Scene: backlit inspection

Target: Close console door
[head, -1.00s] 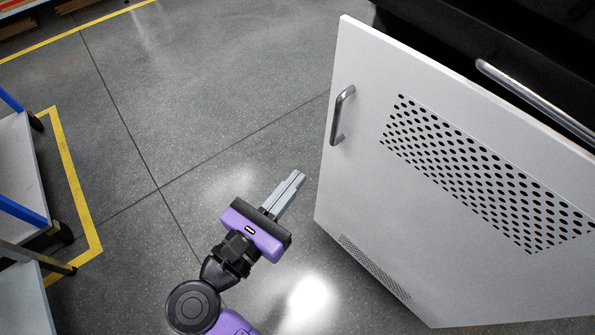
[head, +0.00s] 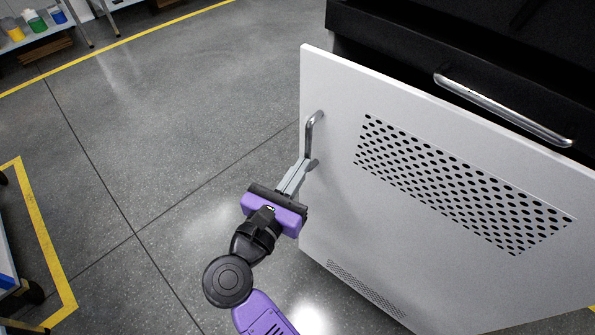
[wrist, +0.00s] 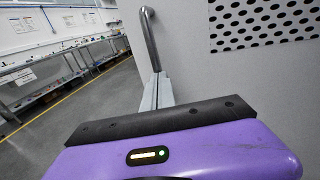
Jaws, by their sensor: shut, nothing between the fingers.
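The white console door (head: 345,215) stands open, with a perforated panel and a metal bar handle (head: 309,133) near its left edge. It also fills the right of the wrist view (wrist: 230,75). My gripper (head: 301,165) is shut and empty. Its fingertips are at the lower end of the handle, in front of the door face. In the wrist view the handle (wrist: 149,38) rises just beyond the fingertips (wrist: 158,78). I cannot tell whether the fingers touch the handle or the door.
The dark console body (head: 400,45) with a long bar handle (head: 505,110) stands behind the door. Shelves with coloured containers (head: 35,25) are at the far left. The grey floor (head: 160,120) left of the door is clear.

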